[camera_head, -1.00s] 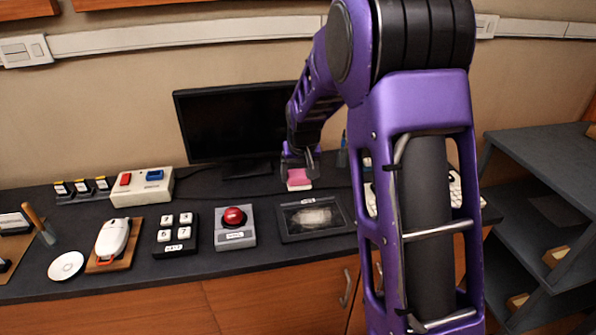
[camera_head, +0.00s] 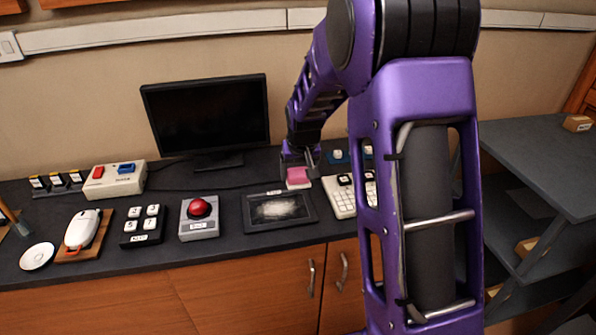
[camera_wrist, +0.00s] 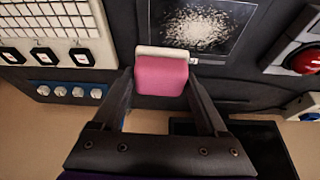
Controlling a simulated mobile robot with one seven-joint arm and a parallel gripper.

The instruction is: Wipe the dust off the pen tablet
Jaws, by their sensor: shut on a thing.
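The pen tablet (camera_head: 257,217) is a flat dark slab lying on the counter, with a patch of pale dust (camera_head: 280,209) in the middle of its surface. It also shows at the top of the wrist view (camera_wrist: 237,48). My gripper (camera_head: 299,163) is shut on a pink sponge (camera_head: 298,174) with a whitish layer on one side. In the wrist view the pink sponge (camera_wrist: 161,76) sits between the two fingers. It is close to the tablet's back edge, beside the dust. I cannot tell whether it touches the counter.
A red button box (camera_head: 199,229) stands left of the tablet and a white keypad (camera_head: 341,204) right of it. A monitor (camera_head: 206,115) stands behind. My arm hides the counter's right part.

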